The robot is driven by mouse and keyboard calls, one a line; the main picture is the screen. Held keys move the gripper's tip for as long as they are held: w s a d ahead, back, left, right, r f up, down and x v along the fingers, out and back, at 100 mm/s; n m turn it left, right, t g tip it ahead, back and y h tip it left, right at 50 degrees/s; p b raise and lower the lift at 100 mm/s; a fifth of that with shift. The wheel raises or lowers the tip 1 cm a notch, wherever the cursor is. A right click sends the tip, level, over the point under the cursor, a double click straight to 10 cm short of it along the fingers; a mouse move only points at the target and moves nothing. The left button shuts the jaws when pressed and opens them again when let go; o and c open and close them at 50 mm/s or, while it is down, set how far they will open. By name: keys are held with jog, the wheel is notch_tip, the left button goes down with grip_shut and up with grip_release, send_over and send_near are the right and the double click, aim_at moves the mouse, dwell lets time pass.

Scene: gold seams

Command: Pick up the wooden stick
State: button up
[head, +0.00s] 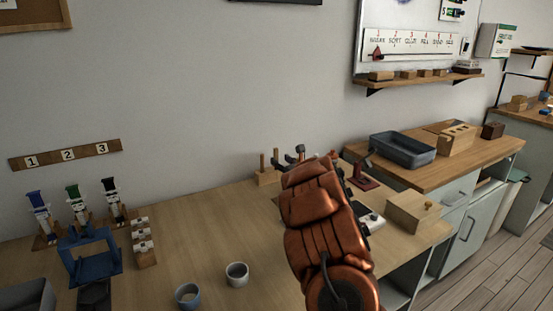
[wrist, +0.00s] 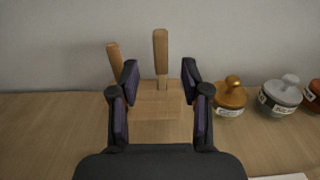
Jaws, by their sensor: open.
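Two upright wooden sticks stand in a light wooden block (wrist: 150,112). One wooden stick (wrist: 160,56) shows between the fingers of my gripper (wrist: 160,70), with gaps on both sides. The other stick (wrist: 114,58) is left of it, its lower part partly behind the left finger. My gripper is open and empty, facing the block. In the head view the block (head: 266,179) and sticks stand near the wall, left of my gripper's dark fingers. My copper-coloured arm hides part of the table there.
In the wrist view, jars with a gold lid (wrist: 230,92) and a grey lid (wrist: 281,88) stand right of the block. Two cups (head: 237,275) and a blue stand (head: 88,257) are on the table's left. The wall is close behind the block.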

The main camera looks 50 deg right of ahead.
aim_at(277, 157)
jog(key=shift+p+x, duration=0.55)
jog(key=shift+x, duration=1.4)
jog(key=shift+w+d, duration=0.2)
jog(key=shift+w, duration=0.25)
jog(key=shift+c, duration=0.4)
grip_shut()
